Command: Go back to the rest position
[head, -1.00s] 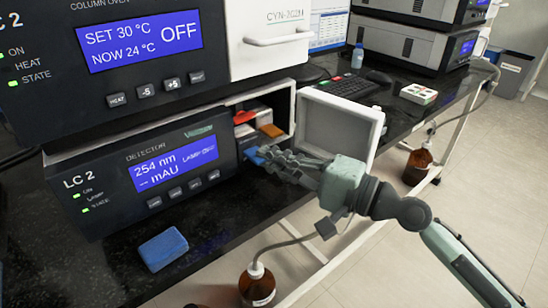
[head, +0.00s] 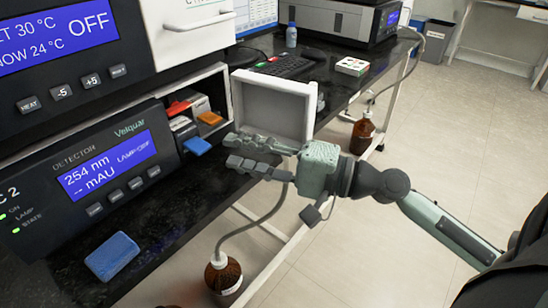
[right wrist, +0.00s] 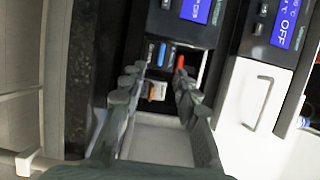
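My right gripper (head: 234,151) hangs over the dark bench, in front of the open compartment (head: 227,96) beside the detector. In the right wrist view its two fingers (right wrist: 155,84) stand apart with nothing between them. The gripper is to the right of the blue-ended item (head: 197,146) in the compartment and apart from it. This blue item also shows in the right wrist view (right wrist: 161,55). My left gripper is not in view.
The white compartment door (head: 270,105) stands open just behind my right gripper. The detector (head: 90,180) is at left, with a blue block (head: 112,256) on the bench before it. Brown bottles (head: 223,274) (head: 362,133) stand below. The floor at right is clear.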

